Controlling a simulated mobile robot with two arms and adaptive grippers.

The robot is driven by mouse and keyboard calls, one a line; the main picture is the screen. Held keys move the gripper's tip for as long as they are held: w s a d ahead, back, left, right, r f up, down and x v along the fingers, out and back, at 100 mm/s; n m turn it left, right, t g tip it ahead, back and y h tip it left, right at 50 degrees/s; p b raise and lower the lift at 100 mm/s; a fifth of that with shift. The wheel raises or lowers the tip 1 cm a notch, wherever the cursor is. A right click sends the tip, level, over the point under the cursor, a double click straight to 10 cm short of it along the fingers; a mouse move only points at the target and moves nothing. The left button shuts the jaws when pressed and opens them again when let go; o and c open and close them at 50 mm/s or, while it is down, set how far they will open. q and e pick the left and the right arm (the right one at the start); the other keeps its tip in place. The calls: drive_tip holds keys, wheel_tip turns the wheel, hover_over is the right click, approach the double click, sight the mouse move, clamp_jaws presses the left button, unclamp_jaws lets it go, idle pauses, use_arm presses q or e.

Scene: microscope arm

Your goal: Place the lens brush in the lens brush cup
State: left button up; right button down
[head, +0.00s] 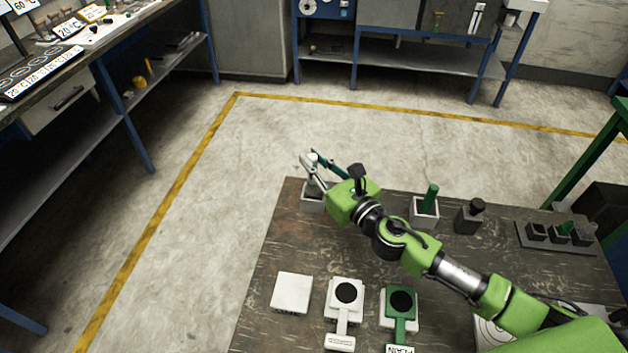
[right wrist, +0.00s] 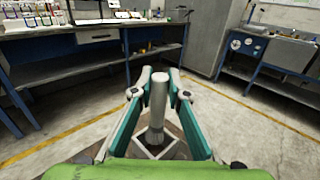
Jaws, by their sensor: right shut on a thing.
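A grey, rod-like lens brush (right wrist: 158,105) stands upright between the fingers of my right gripper (head: 313,160). The gripper is shut on it, and its fingers flank the brush in the right wrist view (right wrist: 158,94). A pale square cup (head: 312,204) is at the table's back left corner, directly under the brush; its square rim also shows in the right wrist view (right wrist: 143,147). The brush's lower end lines up with the cup's opening; I cannot tell how deep it sits. My left gripper is not in view.
On the dark table (head: 265,310), a pale cup (head: 424,222) holds a green brush (head: 431,197). A dark bottle-like piece (head: 469,217) stands to its right. A white block (head: 291,293), a white stand (head: 345,312) and a green stand (head: 400,316) are in front.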

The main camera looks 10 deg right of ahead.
sight(314, 186)
wheel_tip(314, 186, down, 4)
drive_tip(key=shift+f+b, duration=0.25)
drive_tip(key=shift+b, duration=0.6)
drive_tip(key=c, duration=2)
unclamp_jaws()
drive_tip(key=shift+o, duration=0.2)
